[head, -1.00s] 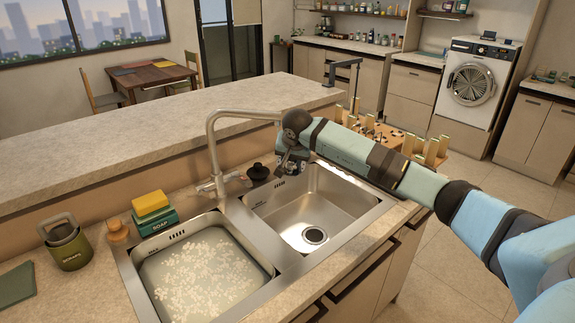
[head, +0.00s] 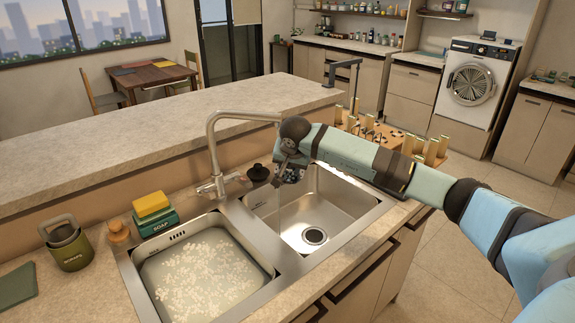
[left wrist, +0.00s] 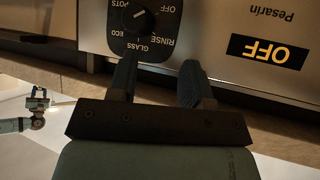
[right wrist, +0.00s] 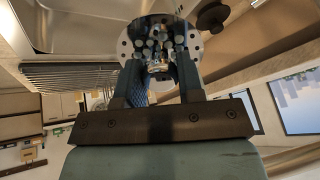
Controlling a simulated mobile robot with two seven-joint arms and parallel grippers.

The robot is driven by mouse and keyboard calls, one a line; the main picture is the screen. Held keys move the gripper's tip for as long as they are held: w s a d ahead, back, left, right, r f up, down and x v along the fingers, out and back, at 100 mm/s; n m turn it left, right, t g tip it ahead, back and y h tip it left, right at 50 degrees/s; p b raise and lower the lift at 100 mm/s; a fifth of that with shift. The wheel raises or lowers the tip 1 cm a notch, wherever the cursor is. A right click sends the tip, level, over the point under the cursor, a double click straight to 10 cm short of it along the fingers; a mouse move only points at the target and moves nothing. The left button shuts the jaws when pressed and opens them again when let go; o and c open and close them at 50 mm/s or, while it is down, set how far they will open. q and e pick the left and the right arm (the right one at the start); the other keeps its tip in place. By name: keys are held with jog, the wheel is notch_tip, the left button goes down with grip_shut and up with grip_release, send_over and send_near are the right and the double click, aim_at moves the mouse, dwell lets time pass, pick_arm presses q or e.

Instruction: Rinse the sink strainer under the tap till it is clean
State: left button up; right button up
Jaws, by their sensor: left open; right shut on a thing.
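The sink strainer (right wrist: 158,45) is a round metal disc with holes at its rim. Several grey-green blobs lie around its middle in the right wrist view. My right gripper (right wrist: 160,75) is shut on the strainer's middle part. In the head view this gripper (head: 288,172) is over the back of the right basin, below the tap (head: 213,145). The strainer is small and mostly hidden there. A faint pale streak, seemingly water, falls near the gripper into the basin. My left gripper (left wrist: 158,82) is open and empty before a dial panel, outside the head view.
The right basin (head: 335,205) is empty with an open drain (head: 314,236). The left basin (head: 200,275) holds cloudy water with pale bits. A black plug (head: 257,173) sits behind the basins. A soap box (head: 157,222) with a yellow sponge (head: 151,203) and a green caddy (head: 68,247) stand left.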

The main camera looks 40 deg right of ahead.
jog(key=shift+s+a, duration=0.35)
jog(key=shift+s, duration=0.35)
jog(key=shift+s+a, duration=0.3)
jog(key=shift+s, duration=0.35)
jog(key=shift+s+a, duration=0.35)
jog(key=shift+s, duration=0.35)
jog(key=shift+r, duration=0.1)
jog(key=p, duration=0.2)
send_near(291, 183)
jog(key=shift+s+a, duration=0.3)
jog(key=shift+s, duration=0.35)
jog(key=shift+s+a, duration=0.3)
jog(key=shift+s, duration=0.35)
